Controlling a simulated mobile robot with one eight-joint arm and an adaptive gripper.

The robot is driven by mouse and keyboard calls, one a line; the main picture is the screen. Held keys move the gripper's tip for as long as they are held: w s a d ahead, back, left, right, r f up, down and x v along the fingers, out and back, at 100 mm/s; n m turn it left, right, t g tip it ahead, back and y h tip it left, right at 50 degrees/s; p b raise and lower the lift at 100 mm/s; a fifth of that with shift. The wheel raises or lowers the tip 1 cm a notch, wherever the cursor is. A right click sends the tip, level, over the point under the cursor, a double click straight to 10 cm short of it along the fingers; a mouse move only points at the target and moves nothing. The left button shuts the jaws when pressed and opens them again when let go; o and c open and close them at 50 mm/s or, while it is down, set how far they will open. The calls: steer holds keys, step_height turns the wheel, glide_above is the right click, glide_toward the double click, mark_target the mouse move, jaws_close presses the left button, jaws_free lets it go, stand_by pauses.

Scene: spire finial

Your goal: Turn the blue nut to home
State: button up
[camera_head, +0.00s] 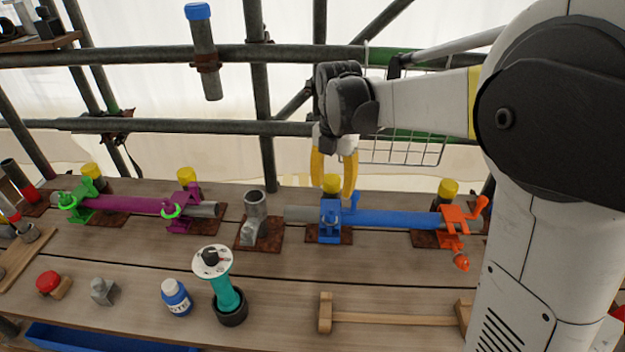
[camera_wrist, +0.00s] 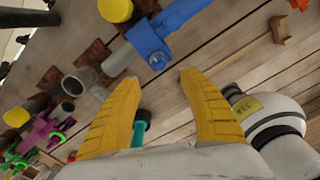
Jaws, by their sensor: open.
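A blue clamp (camera_head: 329,222) sits on a rust-brown plate, around the left end of a blue-sleeved tube (camera_head: 390,218). A small blue part (camera_head: 354,203) stands up at the clamp's right side; I cannot tell whether it is the nut. In the wrist view the clamp (camera_wrist: 147,38) lies just beyond my fingertips, with a round grey-centred blue end (camera_wrist: 157,61) facing me, possibly the nut. My gripper (camera_head: 334,190) points down above the clamp. Its yellow fingers (camera_wrist: 159,79) are open and apart, with nothing between them.
An orange clamp (camera_head: 455,220) holds the tube's right end. A grey pipe stub (camera_head: 256,212) stands left of the blue clamp. A magenta tube (camera_head: 130,204) with green-nutted clamps lies further left. A teal post (camera_head: 222,285), a blue bottle (camera_head: 176,298) and a wooden handle (camera_head: 395,319) occupy the front.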

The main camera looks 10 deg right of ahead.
mark_target(331, 208)
steer(key=shift+w+f+n, duration=0.25)
steer(key=shift+w+n, duration=0.05)
step_height(331, 208, down, 10)
steer(key=b, duration=0.3)
steer(key=shift+s+f, duration=0.15)
steer(key=shift+f, duration=0.1)
jaws_close()
